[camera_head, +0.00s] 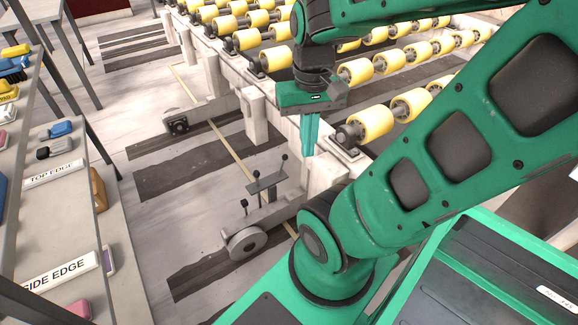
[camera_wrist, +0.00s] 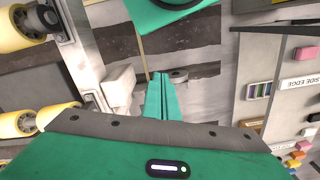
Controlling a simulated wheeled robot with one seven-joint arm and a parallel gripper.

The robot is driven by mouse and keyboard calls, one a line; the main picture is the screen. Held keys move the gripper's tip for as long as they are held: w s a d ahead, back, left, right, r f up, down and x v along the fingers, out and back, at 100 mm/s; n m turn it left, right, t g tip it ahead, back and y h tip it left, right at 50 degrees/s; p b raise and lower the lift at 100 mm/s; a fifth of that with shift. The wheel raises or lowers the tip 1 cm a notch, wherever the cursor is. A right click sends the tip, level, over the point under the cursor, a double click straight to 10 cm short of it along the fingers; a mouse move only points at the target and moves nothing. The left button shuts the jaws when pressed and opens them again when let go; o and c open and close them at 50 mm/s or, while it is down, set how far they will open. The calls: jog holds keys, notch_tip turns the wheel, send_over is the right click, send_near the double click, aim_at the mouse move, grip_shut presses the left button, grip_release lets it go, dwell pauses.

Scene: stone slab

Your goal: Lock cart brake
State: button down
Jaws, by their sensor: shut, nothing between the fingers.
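The roller cart (camera_head: 300,135) has a pale frame and rows of yellow rollers. Low on its near side is a grey wheel (camera_head: 245,242). Above the wheel, a grey bracket (camera_head: 266,183) carries thin rods with black knobs, which look like brake levers; I cannot tell which is the brake or its state. My gripper (camera_head: 309,152) is shut and empty, pointing down beside the cart frame, to the right of the knobs in the head view and apart from them. In the wrist view its green fingers (camera_wrist: 160,85) are together, and the levers cannot be made out.
A shelf unit (camera_head: 105,225) with labelled ledges and coloured blocks stands at the left. A second wheel (camera_head: 178,124) sits farther along the cart. The pale floor (camera_head: 175,200) between shelf and cart is clear, with dark strips.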

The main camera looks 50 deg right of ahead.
jog(key=w+d+f+m+t+h, duration=0.1)
jog(key=w+d+f, duration=0.1)
jog(key=w+d, duration=0.35)
jog(key=w+d+f+m+t+h, duration=0.1)
jog(key=w+d+f+m, duration=0.15)
jog(key=w, duration=0.55)
jog(key=w+d+f+m+t+h, duration=0.1)
jog(key=w+d+f, duration=0.25)
jog(key=w, duration=0.35)
jog(key=w+d+f+m+t+h, duration=0.1)
jog(key=w+d+f+m+t, duration=0.1)
jog(key=w+d+f, duration=0.45)
jog(key=w+d+f+m+t, duration=0.2)
jog(key=w+d+f, duration=0.1)
jog(key=w+f, duration=0.6)
jog(key=w+d+f+m+t+h, duration=0.15)
jog(key=f+m, duration=0.25)
jog(key=f, duration=0.5)
jog(key=w+d+f+m+t+h, duration=0.1)
jog(key=w+d+f+m+t, duration=0.15)
jog(key=f, duration=0.65)
jog(key=s+f+m+t+h, duration=0.1)
jog(key=s+f+m+h, duration=0.3)
jog(key=s+f+m, duration=0.4)
jog(key=s+f, duration=0.3)
jog(key=f, duration=0.1)
jog(key=shift+s+a+f+m, duration=0.2)
jog(key=shift+s+m, duration=0.1)
jog(key=shift+s, duration=0.1)
